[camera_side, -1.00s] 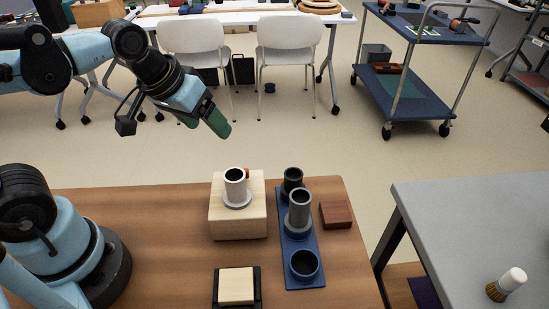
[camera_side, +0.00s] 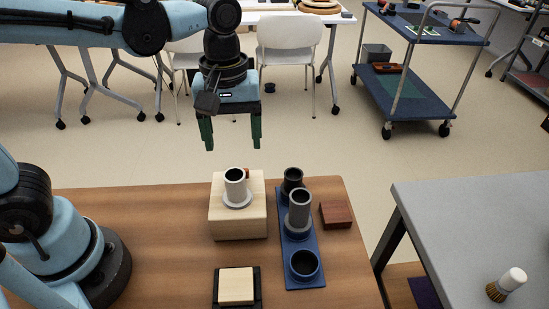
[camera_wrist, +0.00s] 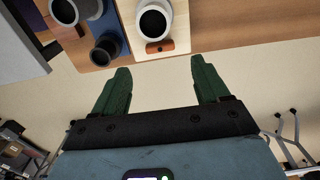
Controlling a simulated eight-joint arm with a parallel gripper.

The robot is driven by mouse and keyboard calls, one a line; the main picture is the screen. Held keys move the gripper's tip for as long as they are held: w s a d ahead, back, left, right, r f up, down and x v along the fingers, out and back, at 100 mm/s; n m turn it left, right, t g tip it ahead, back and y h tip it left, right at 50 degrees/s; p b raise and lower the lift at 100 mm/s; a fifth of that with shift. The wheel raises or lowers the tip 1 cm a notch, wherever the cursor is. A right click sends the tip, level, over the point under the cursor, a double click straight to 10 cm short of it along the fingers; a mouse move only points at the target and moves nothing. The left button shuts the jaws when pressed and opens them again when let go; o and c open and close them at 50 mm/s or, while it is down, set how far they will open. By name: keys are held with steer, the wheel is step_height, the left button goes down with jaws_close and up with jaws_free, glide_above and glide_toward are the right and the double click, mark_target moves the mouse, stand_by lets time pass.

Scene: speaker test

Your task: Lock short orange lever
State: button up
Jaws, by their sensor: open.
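A short orange lever (camera_wrist: 160,46) lies beside a grey cylinder (camera_wrist: 153,20) on a light wooden block, near the block's edge in the wrist view. In the side view only a bit of the orange lever (camera_side: 247,173) shows behind the grey cylinder (camera_side: 235,186), which stands upright in a round collar on the wooden block (camera_side: 238,223). My gripper (camera_side: 232,142) is open and empty, fingers pointing down, above and behind the block and apart from it. Its two green fingers also show in the wrist view (camera_wrist: 160,75), wide apart, short of the lever. I cannot tell the lever's angle.
A blue plate (camera_side: 288,255) with dark and grey cylinders stands right of the block. A reddish-brown block (camera_side: 336,214) lies right of it. A pale square on a black base (camera_side: 237,287) sits in front. The brown table (camera_side: 170,235) is clear to the left.

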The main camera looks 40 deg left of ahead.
steer(key=shift+f, duration=3.55)
steer(key=c, duration=1.1)
